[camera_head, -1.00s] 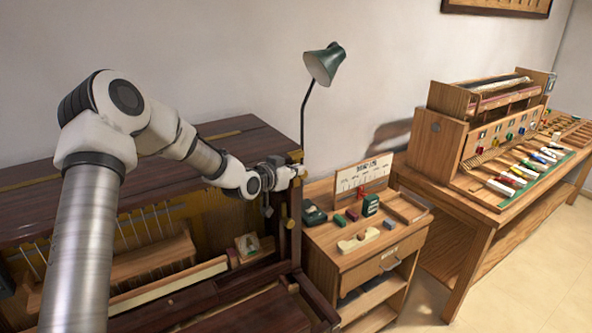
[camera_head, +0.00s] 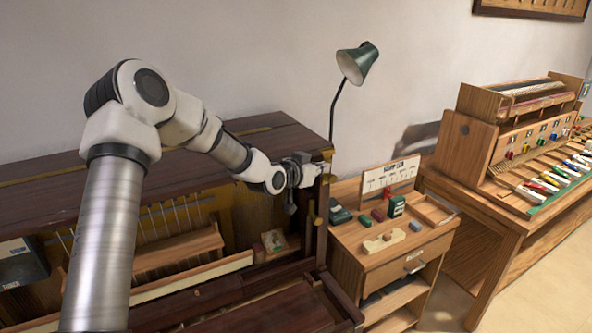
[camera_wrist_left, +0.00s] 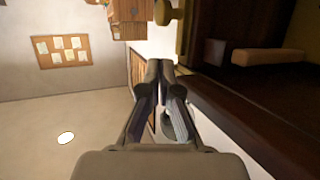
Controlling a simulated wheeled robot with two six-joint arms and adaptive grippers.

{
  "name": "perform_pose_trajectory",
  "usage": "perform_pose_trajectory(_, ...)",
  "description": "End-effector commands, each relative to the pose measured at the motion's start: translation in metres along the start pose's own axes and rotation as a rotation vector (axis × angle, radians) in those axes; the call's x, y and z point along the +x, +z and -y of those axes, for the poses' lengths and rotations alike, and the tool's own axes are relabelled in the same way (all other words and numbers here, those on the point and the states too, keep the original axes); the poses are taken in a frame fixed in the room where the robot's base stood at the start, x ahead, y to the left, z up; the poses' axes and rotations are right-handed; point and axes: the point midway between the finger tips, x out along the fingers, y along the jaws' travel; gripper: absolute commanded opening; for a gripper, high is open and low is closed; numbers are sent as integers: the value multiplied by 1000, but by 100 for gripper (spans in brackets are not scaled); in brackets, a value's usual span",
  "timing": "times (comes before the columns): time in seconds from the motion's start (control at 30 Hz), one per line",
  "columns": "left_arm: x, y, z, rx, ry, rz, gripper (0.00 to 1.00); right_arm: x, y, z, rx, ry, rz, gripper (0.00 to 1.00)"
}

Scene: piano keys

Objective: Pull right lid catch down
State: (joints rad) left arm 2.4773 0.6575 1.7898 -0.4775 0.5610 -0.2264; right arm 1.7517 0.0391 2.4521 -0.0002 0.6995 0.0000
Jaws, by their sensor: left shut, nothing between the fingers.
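The right lid catch, a small brass piece (camera_head: 327,155), is at the right end of the dark wooden piano case (camera_head: 262,122) in the head view. A brass knob (camera_wrist_left: 169,13) shows at the top of the left wrist view, just beyond the fingertips. My left gripper (camera_head: 321,171) is at the piano's right end, just below the brass catch. Its fingers are shut and empty, with tips together in the left wrist view (camera_wrist_left: 160,66). I cannot tell whether the fingertips touch the catch. My right gripper is not in view.
A small wooden cabinet (camera_head: 388,260) with tools on top stands right of the piano. A green lamp (camera_head: 357,63) rises behind the gripper. A workbench (camera_head: 470,195) with a key model stands further right. The piano's open front shows its inside.

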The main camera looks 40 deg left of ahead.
Motion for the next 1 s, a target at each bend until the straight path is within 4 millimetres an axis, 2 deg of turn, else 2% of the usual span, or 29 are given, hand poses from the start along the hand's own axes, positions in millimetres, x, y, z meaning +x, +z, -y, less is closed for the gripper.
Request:
perform_pose_trajectory(0.03, -13, 7, 1, -17, 2, -4, 0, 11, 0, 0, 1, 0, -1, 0)
perform_pose_trajectory(0.2, -56, 3, 2, -19, 1, -6, 0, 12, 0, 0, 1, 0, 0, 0)
perform_pose_trajectory(0.3, -75, 2, 1, -18, 1, -5, 0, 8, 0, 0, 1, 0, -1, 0)
perform_pose_trajectory(0.4, -85, 2, 1, -15, 0, -3, 0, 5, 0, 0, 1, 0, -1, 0)
perform_pose_trajectory(0.53, -90, 4, 0, -8, 2, -1, 0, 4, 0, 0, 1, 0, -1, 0)
perform_pose_trajectory(1.0, -90, 5, 1, -6, 1, 0, 0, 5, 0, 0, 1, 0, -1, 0)
